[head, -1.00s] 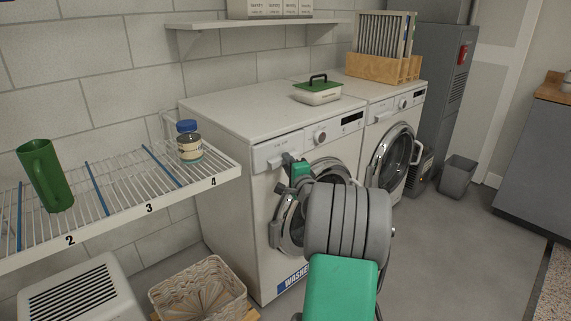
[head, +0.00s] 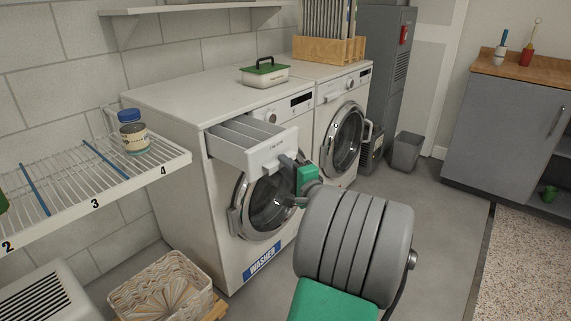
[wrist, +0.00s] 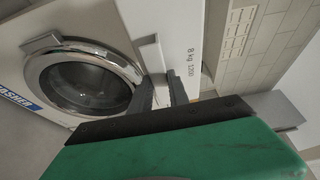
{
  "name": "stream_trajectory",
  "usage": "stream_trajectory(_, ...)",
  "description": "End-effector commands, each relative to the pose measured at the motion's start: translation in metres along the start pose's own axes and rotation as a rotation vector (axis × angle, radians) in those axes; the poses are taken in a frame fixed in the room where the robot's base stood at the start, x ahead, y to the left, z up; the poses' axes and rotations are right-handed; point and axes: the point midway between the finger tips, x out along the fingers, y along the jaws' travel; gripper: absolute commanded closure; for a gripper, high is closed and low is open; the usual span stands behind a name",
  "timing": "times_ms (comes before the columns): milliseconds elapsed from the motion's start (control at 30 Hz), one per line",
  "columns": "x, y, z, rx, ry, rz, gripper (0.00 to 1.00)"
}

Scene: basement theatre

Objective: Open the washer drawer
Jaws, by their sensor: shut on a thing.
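The washer (head: 213,227) is the nearer white machine, with a blue label on its lower front and its round door shut. Its detergent drawer (head: 236,150) stands pulled well out at the top left of the front, showing its open compartments. My gripper (head: 290,166) is at the drawer's front panel, shut on its handle. In the wrist view the gripper (wrist: 161,92) has its dark fingers around the pale handle (wrist: 152,58), with the washer's round door (wrist: 88,82) to the left. My arm hides part of the washer's lower right.
A second white machine (head: 318,122) stands to the right. A box with a green lid (head: 265,72) sits on top. A wire shelf (head: 65,200) with a blue-capped jar (head: 133,133) is at left, above a wicker basket (head: 165,290).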

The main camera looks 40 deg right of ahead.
Motion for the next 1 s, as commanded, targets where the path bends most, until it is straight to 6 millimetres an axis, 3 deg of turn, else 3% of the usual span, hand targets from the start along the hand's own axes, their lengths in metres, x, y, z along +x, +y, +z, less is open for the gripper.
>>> stream_trajectory(33,-0.001,0.009,0.001,0.006,-0.002,0.015,1.0)
stream_trajectory(267,-0.001,0.009,0.001,0.007,-0.002,0.016,1.0)
stream_trajectory(300,-0.001,0.009,0.001,0.007,-0.002,0.016,0.78)
stream_trajectory(533,-0.001,0.006,0.0,0.005,0.0,0.011,0.6)
stream_trajectory(833,-0.006,0.002,-0.002,0.003,0.004,0.006,0.6)
stream_trajectory(1000,-0.037,0.001,-0.004,0.005,0.008,0.006,0.6)
